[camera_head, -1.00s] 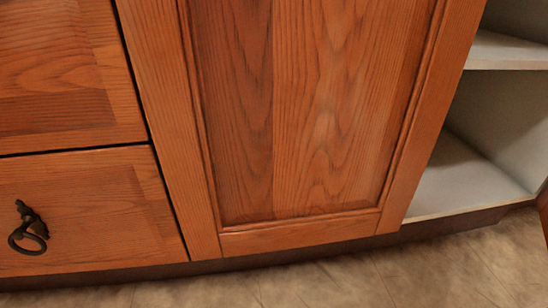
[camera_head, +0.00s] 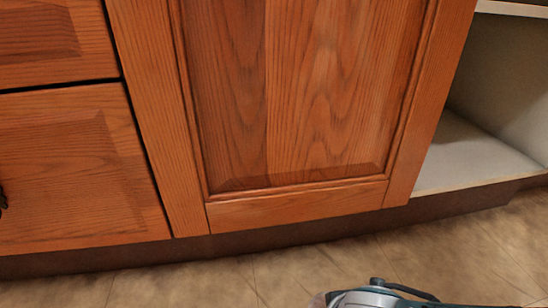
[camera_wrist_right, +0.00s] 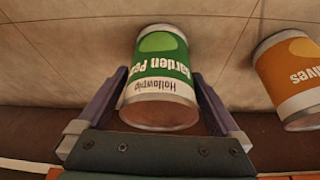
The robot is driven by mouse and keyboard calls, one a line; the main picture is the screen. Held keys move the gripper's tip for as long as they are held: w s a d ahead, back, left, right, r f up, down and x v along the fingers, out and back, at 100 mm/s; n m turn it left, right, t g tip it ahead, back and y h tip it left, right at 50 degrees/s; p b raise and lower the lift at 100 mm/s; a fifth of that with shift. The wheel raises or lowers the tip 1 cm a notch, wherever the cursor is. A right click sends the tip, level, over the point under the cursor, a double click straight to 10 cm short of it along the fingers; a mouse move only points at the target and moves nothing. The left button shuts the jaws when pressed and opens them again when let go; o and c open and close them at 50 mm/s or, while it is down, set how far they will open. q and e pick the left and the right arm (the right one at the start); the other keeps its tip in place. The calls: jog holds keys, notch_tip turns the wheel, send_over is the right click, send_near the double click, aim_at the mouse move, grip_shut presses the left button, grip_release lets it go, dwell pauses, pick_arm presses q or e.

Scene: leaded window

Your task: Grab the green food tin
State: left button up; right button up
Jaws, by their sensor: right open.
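The green food tin (camera_wrist_right: 160,67) shows in the right wrist view, a metal can with a green and white label reading "Garden Peas", its lettering upside down in the picture. My right gripper (camera_wrist_right: 160,76) is open, with one finger on each side of the tin. The fingers look very close to its sides; I cannot tell whether they touch it. The tin does not show in the head view. My left gripper is in neither view.
An orange tin (camera_wrist_right: 291,78) stands to the right of the green one. In the head view are a wooden cabinet door (camera_head: 290,110), drawers (camera_head: 70,170), an open pale shelf (camera_head: 470,160) and tiled floor (camera_head: 200,285). Part of my own arm shows at the bottom.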

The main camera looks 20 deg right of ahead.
grip_shut()
dwell(0.8)
